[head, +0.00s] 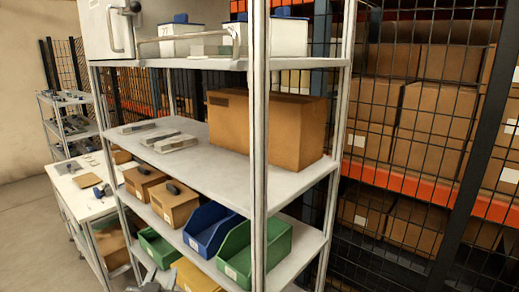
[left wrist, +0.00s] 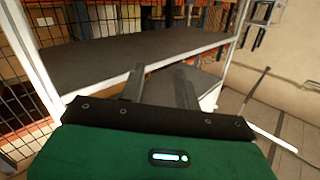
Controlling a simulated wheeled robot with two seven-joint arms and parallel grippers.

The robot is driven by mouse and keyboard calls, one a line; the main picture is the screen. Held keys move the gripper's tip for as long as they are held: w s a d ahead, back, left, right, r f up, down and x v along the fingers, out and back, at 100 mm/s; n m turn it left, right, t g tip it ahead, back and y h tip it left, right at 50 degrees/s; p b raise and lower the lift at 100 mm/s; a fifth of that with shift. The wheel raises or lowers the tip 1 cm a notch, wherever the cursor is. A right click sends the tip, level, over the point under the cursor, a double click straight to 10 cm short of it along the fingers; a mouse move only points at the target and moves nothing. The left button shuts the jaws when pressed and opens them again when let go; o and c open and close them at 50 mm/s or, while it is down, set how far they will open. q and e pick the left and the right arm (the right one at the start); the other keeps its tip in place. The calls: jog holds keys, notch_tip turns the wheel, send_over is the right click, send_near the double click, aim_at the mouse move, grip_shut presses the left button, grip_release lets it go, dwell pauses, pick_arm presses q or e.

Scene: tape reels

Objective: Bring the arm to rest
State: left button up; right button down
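My left gripper (head: 152,282) shows only partly at the bottom edge of the head view, in front of the shelf rack's lowest visible shelf. In the left wrist view its two grey fingers (left wrist: 160,76) stand apart with nothing between them, so it is open and empty. Beyond the fingers is the rack with dark-looking shelves (left wrist: 165,44). The rest of the left arm is hidden below the head view. My right gripper is in neither view.
The white rack (head: 225,140) holds a large cardboard box (head: 268,128), a blue bin (head: 210,228), a green bin (head: 255,250) and small boxes with dark items on top. A white table (head: 84,190) stands left. A wire fence (head: 425,120) is at right. Open floor (head: 25,230) lies left.

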pick_arm(q)
jog(key=s+a+f+g, duration=0.1)
jog(key=s+f+g, duration=0.6)
jog(key=s+f, duration=0.55)
jog(key=s+f+m+g+h, duration=0.1)
jog(key=s+f+g, duration=0.35)
jog(key=s, duration=0.35)
jog(key=s+f+g, duration=0.3)
jog(key=s+f, duration=0.3)
jog(key=s, duration=0.3)
notch_tip(320, 180, down, 32)
jog(key=s+a+f+g, duration=0.2)
jog(key=s+f, duration=1.6)
jog(key=shift+s+a, duration=0.4)
jog(key=shift+f, duration=0.1)
